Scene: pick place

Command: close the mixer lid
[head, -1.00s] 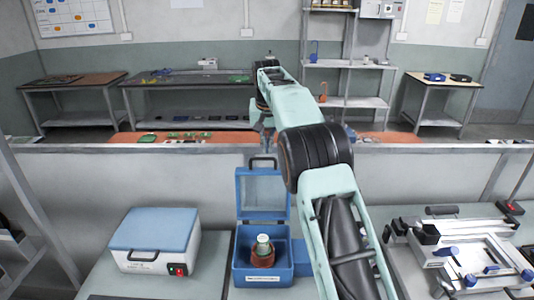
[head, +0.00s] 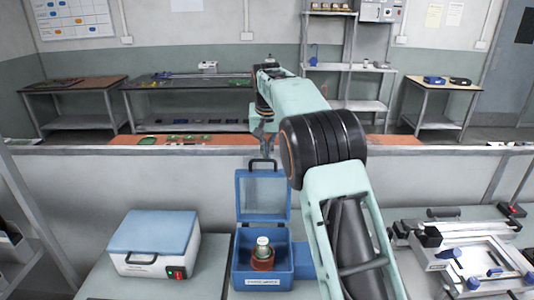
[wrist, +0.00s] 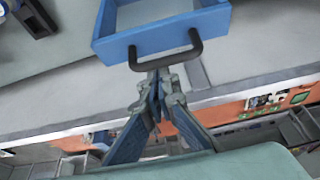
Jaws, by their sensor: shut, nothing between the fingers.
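The mixer is a blue box (head: 242,278) in the head view, with its framed lid (head: 241,200) standing open and upright at the back. A dark handle (head: 262,163) sits on the lid's top edge. My gripper (head: 265,146) is just above and behind the handle. In the wrist view the lid (wrist: 108,46) and its handle (wrist: 197,42) show, with my gripper's fingertips (wrist: 158,80) together and empty close to the handle. Whether they touch it I cannot tell.
A white machine with a blue top (head: 155,232) and red switch stands on the bench to the left. A metal fixture with blue knobs (head: 465,255) lies to the right. A low grey wall (head: 120,180) runs behind the bench.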

